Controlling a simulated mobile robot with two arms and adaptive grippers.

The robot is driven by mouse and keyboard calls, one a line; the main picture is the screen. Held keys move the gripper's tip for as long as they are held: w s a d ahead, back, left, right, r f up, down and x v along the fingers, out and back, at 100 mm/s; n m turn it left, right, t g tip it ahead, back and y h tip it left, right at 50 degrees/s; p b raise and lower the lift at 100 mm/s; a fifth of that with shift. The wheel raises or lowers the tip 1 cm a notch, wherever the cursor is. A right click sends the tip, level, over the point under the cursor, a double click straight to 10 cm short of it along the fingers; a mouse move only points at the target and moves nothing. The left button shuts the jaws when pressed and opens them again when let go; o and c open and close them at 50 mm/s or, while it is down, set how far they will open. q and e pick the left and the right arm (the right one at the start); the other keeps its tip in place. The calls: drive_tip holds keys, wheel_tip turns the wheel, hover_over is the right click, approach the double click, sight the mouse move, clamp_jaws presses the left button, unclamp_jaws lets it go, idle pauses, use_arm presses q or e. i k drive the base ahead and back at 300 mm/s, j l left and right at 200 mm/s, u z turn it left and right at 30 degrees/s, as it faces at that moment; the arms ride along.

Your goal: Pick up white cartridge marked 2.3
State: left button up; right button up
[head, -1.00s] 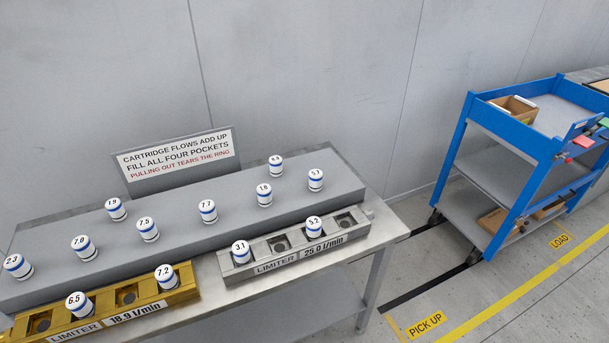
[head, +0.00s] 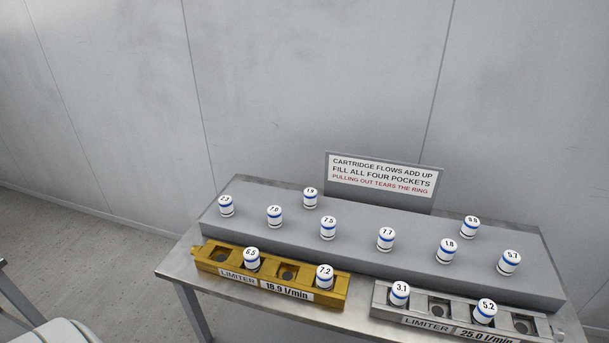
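The white cartridge marked 2.3 (head: 226,206) stands upright at the far left end of the raised grey shelf (head: 400,257). It has a blue band and a white top with black digits. The cartridge marked 7.0 (head: 274,216) stands to its right, and the one marked 1.9 (head: 310,198) stands behind and to the right. Neither of my grippers shows in the head view, so nothing can be told about their fingers.
The gold limiter block (head: 320,291) holds cartridges 6.5 (head: 252,259) and 7.2 (head: 324,277) in front of the shelf. The silver limiter block (head: 385,298) holds 3.1 (head: 399,293) and 5.2 (head: 485,311). A sign (head: 382,178) stands behind.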

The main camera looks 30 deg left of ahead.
sight(226, 203)
drive_tip(key=u, duration=1.55)
